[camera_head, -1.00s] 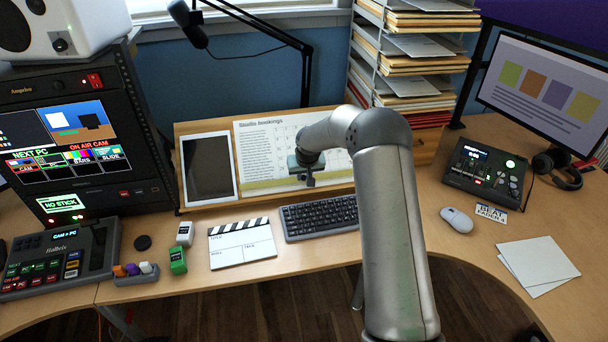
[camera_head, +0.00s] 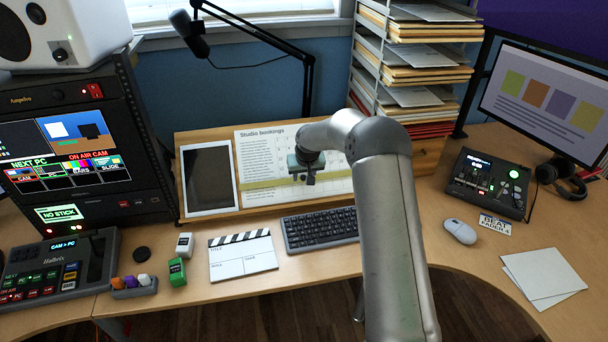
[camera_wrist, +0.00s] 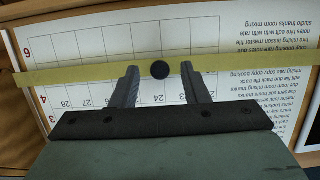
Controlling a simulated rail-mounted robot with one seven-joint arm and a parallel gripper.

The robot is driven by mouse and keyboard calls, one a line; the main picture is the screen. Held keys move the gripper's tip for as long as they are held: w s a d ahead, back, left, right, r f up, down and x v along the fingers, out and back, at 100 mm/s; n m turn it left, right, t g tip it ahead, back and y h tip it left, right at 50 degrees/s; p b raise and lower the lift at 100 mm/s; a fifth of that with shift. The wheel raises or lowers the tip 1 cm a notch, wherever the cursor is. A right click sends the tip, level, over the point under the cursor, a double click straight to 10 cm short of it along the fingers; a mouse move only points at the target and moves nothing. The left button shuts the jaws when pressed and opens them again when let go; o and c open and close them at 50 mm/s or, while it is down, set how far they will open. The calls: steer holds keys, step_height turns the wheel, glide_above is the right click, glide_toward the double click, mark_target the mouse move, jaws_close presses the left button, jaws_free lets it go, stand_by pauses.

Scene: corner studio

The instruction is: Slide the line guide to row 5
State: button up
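The line guide (camera_wrist: 90,74) is a yellow-green strip across the printed bookings sheet (camera_wrist: 115,40), with a round black knob (camera_wrist: 160,70) at its middle. The wrist view is upside down to the print. At the sheet's edge the strip lies between row marks that look like 6 and 4; no 5 shows there. My gripper (camera_wrist: 160,82) has one finger on each side of the knob, with a visible gap on both sides. In the head view the guide (camera_head: 262,184) crosses the lower sheet, and my gripper (camera_head: 306,178) hides part of it.
The sheet lies on a tilted wooden board beside a tablet (camera_head: 208,178). A keyboard (camera_head: 320,228) and clapperboard (camera_head: 242,257) lie in front. A paper rack (camera_head: 425,75) stands behind right, and a microphone arm (camera_head: 308,85) rises behind the board.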

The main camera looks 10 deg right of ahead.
steer(key=shift+r, duration=0.1)
steer(key=b+v, duration=0.2)
steer(key=v, duration=1.5)
steer(key=shift+r, duration=0.15)
steer(key=s+f+g, duration=0.1)
steer(key=s+g, duration=0.1)
steer(key=s, duration=1.9)
steer(key=s+a+f+g, duration=0.1)
steer(key=s+f+g, duration=0.1)
steer(key=s, duration=1.9)
steer(key=shift+s+f, duration=0.15)
steer(key=shift+s, duration=0.05)
steer(key=shift+c, duration=0.3)
